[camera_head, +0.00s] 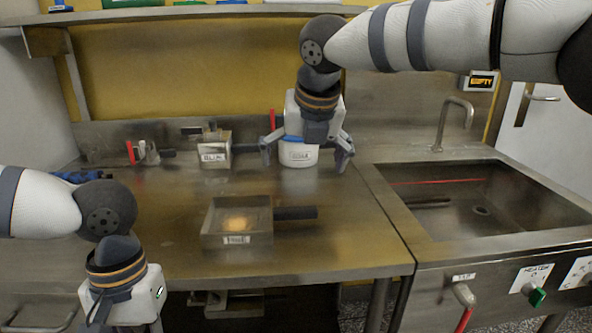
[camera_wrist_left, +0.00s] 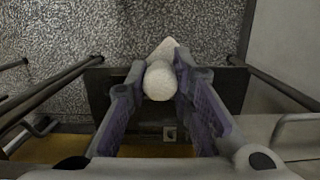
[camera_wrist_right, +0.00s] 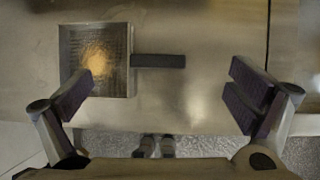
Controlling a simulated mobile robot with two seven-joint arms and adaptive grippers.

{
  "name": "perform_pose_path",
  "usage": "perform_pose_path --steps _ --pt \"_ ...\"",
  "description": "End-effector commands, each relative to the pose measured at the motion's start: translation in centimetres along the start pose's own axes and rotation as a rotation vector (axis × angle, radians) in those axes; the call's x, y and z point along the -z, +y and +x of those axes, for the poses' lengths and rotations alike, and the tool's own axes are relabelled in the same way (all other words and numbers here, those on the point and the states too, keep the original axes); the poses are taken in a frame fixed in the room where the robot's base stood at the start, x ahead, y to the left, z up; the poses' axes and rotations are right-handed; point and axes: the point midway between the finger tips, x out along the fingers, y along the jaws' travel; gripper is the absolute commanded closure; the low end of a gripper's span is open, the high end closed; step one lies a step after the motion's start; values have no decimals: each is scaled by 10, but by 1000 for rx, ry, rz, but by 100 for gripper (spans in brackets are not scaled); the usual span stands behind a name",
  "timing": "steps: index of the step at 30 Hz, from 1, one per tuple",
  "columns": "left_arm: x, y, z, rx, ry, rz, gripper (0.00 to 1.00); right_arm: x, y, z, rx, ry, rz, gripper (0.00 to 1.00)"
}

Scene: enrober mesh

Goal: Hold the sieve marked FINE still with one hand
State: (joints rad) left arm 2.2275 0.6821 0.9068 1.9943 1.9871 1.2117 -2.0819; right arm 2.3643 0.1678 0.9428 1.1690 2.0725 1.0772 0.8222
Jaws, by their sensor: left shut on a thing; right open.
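A square metal sieve (camera_head: 209,228) lies on the steel table, with a black handle (camera_head: 296,213) pointing right. A yellowish heap sits on its mesh, and its small front label is too blurred to read. The sieve also shows at upper left in the right wrist view (camera_wrist_right: 123,85). My right gripper (camera_wrist_right: 160,92) is open and empty, above the table and behind the sieve in the head view (camera_head: 307,155). My left gripper (camera_wrist_left: 160,75) is shut on a pale, scoop-like object (camera_wrist_left: 159,83), off the table's front left. Its fingertips are outside the head view.
A labelled metal box (camera_head: 215,152) with a dark handle stands at the back. A white labelled tub (camera_head: 298,154) stands behind my right gripper. A sink (camera_head: 480,205) is set in at right. The table right of the sieve handle is clear.

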Motion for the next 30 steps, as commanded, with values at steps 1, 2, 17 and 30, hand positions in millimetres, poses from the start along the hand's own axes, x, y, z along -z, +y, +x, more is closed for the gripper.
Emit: perform_pose_path --steps 1,2,17,30 --pt "0 0 0 0 0 0 100 10 8 -2 30 32 -6 0" --pt "0 0 0 0 -1 0 100 15 11 -3 44 49 -7 0" --pt "0 0 0 0 -1 0 100 32 10 86 69 83 -7 0" --pt "0 0 0 0 0 0 100 33 8 115 67 79 -9 0"
